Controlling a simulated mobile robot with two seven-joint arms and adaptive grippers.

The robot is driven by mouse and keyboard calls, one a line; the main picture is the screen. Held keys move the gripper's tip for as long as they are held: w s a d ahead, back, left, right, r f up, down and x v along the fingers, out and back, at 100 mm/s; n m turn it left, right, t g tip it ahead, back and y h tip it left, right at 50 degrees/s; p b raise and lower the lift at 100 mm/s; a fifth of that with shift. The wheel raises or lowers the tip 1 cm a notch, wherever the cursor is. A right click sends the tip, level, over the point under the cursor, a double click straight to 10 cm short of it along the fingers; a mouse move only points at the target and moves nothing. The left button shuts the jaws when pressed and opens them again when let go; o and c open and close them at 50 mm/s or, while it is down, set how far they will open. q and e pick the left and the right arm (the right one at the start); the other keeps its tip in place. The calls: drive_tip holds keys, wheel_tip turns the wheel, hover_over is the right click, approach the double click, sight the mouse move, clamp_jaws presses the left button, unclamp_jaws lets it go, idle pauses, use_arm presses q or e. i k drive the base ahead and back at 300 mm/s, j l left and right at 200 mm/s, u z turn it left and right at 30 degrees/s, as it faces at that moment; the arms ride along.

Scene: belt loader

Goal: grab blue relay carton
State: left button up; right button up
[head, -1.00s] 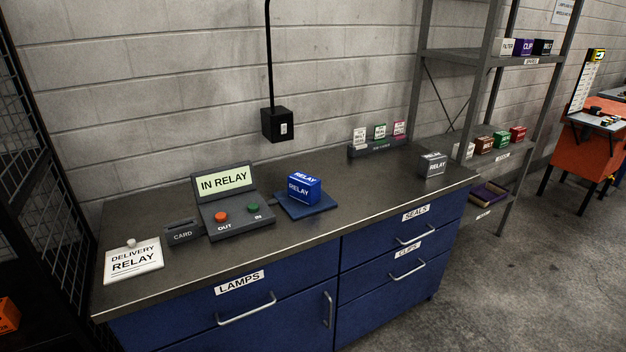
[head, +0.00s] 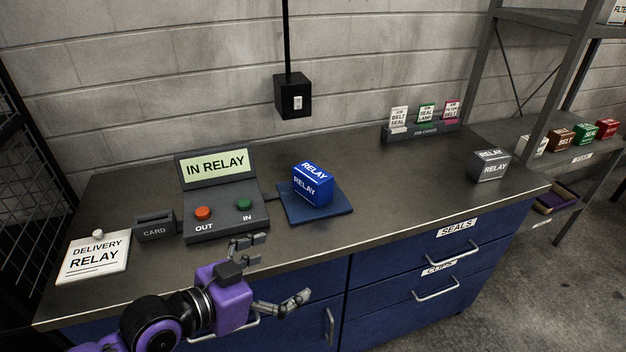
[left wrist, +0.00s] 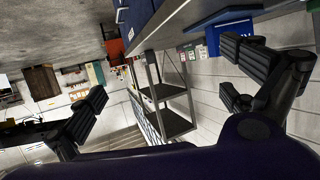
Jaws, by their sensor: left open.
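The blue relay carton (head: 312,185) stands on a dark blue square mat (head: 334,213) on the workbench, right of the control console (head: 226,212) whose screen reads IN RELAY. My left gripper (head: 277,274) is at the front edge of the bench, below and left of the carton in the head view. Its fingers are spread and empty, apart from the carton. In the left wrist view its fingers (left wrist: 165,95) frame the far room and shelving. My right gripper is not in view.
A grey relay carton (head: 490,166) stands at the bench's right end. A job-card rack (head: 420,134) is at the back. A card reader (head: 154,229) and a delivery sign (head: 95,257) are on the left. The bench top right of the mat is clear.

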sight(316, 185)
drive_tip(key=i, duration=0.9)
